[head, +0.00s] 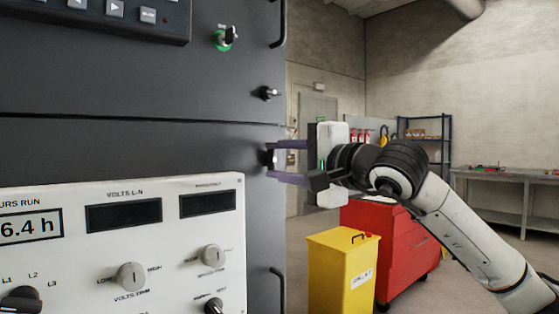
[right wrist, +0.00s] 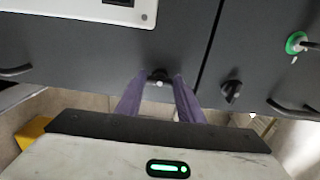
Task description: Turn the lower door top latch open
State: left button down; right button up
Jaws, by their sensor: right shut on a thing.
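The lower door top latch (head: 269,156) is a small dark knob near the right edge of the lower grey door (head: 130,150), just below the seam between the doors. My right gripper (head: 274,161) comes in from the right, with its purple fingers shut on this latch and partly hiding it in the head view. In the right wrist view the latch (right wrist: 158,75) sits between the two fingertips (right wrist: 160,84). Its exact turn angle is hard to tell. My left gripper is not in view.
Another latch (head: 267,93) sits above the seam, with a green-ringed key switch (head: 225,38) higher up. A white meter panel (head: 75,242) covers much of the lower door. A yellow bin (head: 338,270) and red cabinet (head: 392,245) stand below my right arm.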

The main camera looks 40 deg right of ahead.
jog(key=o, duration=1.1)
jog(key=shift+c, duration=0.2)
jog(key=shift+s, duration=0.1)
jog(key=shift+s, duration=0.25)
jog(key=s+b, duration=0.2)
jog(key=s, duration=0.7)
jog(key=shift+s+d+b, duration=0.3)
jog(key=shift+d+b, duration=0.1)
